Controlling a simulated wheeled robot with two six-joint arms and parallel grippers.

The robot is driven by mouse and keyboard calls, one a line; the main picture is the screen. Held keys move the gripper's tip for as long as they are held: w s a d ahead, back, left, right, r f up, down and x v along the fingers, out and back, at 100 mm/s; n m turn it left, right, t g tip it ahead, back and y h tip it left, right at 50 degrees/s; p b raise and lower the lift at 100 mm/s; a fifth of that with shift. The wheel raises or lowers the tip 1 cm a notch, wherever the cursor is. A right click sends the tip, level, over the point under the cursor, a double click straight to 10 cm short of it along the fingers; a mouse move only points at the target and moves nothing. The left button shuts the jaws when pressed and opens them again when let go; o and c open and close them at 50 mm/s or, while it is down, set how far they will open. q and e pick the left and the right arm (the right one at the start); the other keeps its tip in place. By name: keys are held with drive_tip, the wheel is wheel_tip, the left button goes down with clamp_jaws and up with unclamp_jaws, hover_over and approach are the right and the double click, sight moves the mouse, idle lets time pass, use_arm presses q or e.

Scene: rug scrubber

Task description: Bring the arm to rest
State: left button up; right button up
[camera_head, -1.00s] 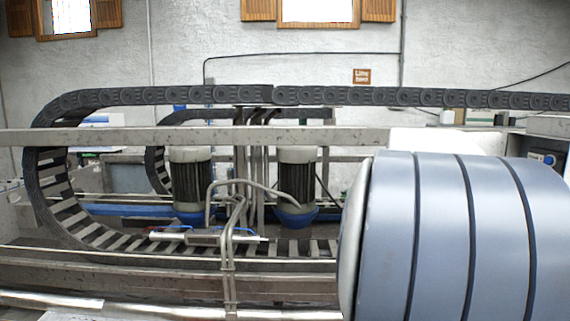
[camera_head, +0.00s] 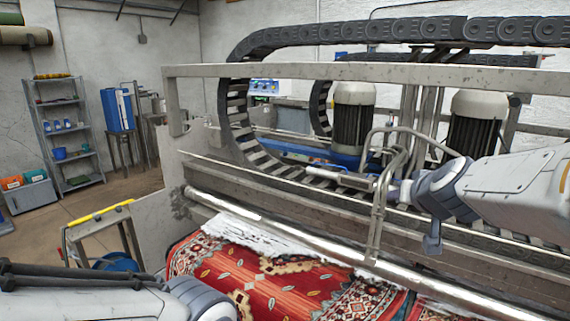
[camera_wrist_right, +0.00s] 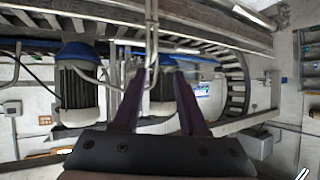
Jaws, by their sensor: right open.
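My right arm comes in from the right in the head view, over the rug machine's metal frame (camera_head: 300,72). Its gripper end lies close to the bent metal pipes (camera_head: 378,215), but the fingers are hard to make out there. In the right wrist view my right gripper (camera_wrist_right: 157,78) is open, with two dark fingers apart and nothing held. A metal pipe (camera_wrist_right: 152,30) shows between and beyond the fingertips; I cannot tell whether it touches them. My left arm lies across the lower left of the head view, and its gripper is out of view.
A red patterned rug (camera_head: 270,285) lies under the machine's roller (camera_head: 290,238). Two motors (camera_head: 353,110) and a black cable chain (camera_head: 340,32) stand behind the pipes. A shelf (camera_head: 68,130), a blue box (camera_head: 117,109) and a yellow-topped stand (camera_head: 100,213) are at left. Open floor lies between them.

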drive_tip(key=s+a+f+n+g+y+b, duration=0.25)
drive_tip(key=s+a+f, duration=0.35)
drive_tip(key=a, duration=0.4)
drive_tip(key=s+a+f+n+g+y+b, duration=0.1)
drive_tip(key=s+a+f+n+g+y, duration=0.25)
drive_tip(key=a+f, duration=0.6)
drive_tip(key=s+a+f+n+g+h+b, duration=0.1)
drive_tip(key=s+a+f+n+g, duration=0.1)
drive_tip(key=s+f, duration=0.3)
drive_tip(key=s+a+f+n+g+h+b, duration=0.2)
drive_tip(key=s+f, duration=0.3)
drive_tip(key=s, duration=0.9)
drive_tip(key=shift+s+f+g, duration=0.25)
drive_tip(key=shift+f+g, duration=0.05)
drive_tip(key=shift+g, duration=0.6)
